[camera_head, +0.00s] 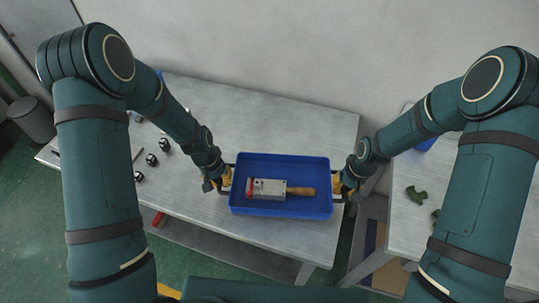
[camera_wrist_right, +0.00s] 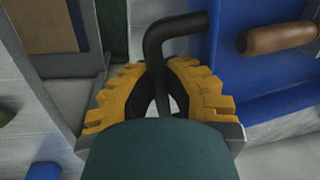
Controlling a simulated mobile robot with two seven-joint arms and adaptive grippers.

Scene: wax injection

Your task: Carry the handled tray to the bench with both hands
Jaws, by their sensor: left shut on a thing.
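The blue handled tray (camera_head: 282,211) sits level at the front right edge of the grey table, between my two grippers. In it lie a metal block (camera_head: 267,189) with a red end and a wooden-handled tool (camera_head: 300,191). My left gripper (camera_head: 225,180) is shut on the tray's left handle; its fingertips are small here. My right gripper (camera_head: 343,186) is at the tray's right side. In the right wrist view its yellow fingers (camera_wrist_right: 157,75) are closed on both sides of the black handle (camera_wrist_right: 177,25), beside the tray wall (camera_wrist_right: 213,60). Whether the tray touches the table is hard to tell.
The grey table (camera_head: 290,100) holds several small dark parts (camera_head: 151,159) at left. A second grey bench (camera_head: 405,225) with green parts (camera_head: 416,194) stands at right, across a gap. A wall closes off the back. A grey bin (camera_head: 32,119) stands far left.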

